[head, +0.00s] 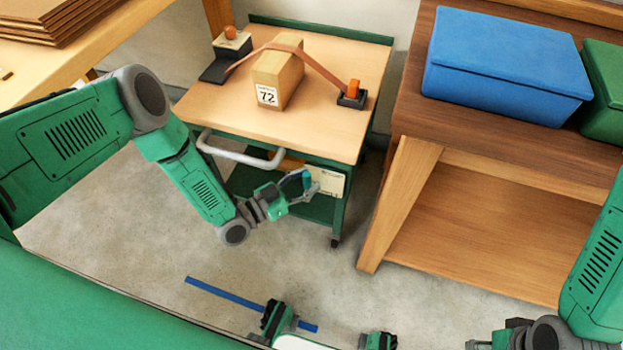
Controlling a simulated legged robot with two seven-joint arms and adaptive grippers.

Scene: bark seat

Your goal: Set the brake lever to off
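The cart (220,106) has a wooden top and a green frame. A cream panel (328,181) with small dark print shows under its right front edge. A small blue piece (307,180), likely the brake lever, stands in front of this panel. Its setting cannot be read. My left gripper (304,187) is at the blue piece, its fingers around or beside it; whether they grip it is too small to tell. My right gripper (476,345) is low at the bottom edge, cut off by the frame, far from the panel.
A box marked 72 (278,80) sits on the cart under an orange strap (321,70). A white handle (240,157) juts from the cart's front. A wooden bench (420,100) with a blue case (505,65) stands right. A blue stripe (225,293) marks the open floor.

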